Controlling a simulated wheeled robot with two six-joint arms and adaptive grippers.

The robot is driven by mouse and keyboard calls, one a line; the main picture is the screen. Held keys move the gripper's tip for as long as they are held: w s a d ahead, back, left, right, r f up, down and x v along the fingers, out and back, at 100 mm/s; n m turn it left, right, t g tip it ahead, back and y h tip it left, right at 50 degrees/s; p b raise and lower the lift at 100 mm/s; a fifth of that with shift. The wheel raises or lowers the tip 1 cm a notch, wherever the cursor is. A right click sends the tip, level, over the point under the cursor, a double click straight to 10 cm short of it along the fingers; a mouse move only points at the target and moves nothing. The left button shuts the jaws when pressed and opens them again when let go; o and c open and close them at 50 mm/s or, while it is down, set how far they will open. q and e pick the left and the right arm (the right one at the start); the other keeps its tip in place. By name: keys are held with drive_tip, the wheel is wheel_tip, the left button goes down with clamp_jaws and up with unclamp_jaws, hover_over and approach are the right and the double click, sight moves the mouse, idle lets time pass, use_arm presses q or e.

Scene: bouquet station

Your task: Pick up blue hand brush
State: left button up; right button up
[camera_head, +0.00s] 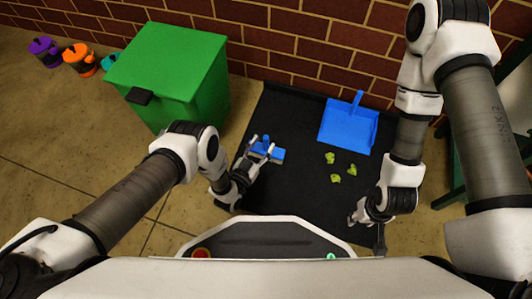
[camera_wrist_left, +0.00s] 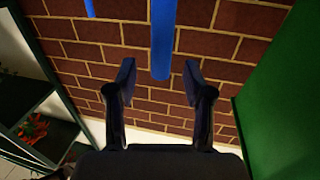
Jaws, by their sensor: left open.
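The blue hand brush (camera_head: 276,155) lies on the black mat (camera_head: 300,110), partly covered by my left gripper. My left gripper (camera_head: 262,149) is at the brush, with its fingers apart. In the left wrist view the brush's blue handle (camera_wrist_left: 163,40) hangs down from the top edge, in line with the gap between the two fingers of my left gripper (camera_wrist_left: 159,85). Clear space shows on both sides of the handle. My right gripper (camera_head: 359,213) is low at the mat's right side, away from the brush; its jaw opening is unclear.
A blue dustpan (camera_head: 348,127) stands by the brick wall (camera_head: 300,40). Three yellow-green scraps (camera_head: 336,178) lie on the mat between the arms. A green bin (camera_head: 170,70) stands left of the mat. Purple (camera_head: 43,48) and orange (camera_head: 80,59) containers are at far left.

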sight(264, 141)
use_arm(q)
drive_tip(key=b+x, duration=0.1)
drive_tip(key=x, duration=0.2)
clamp_jaws()
drive_tip(key=shift+r, duration=0.15)
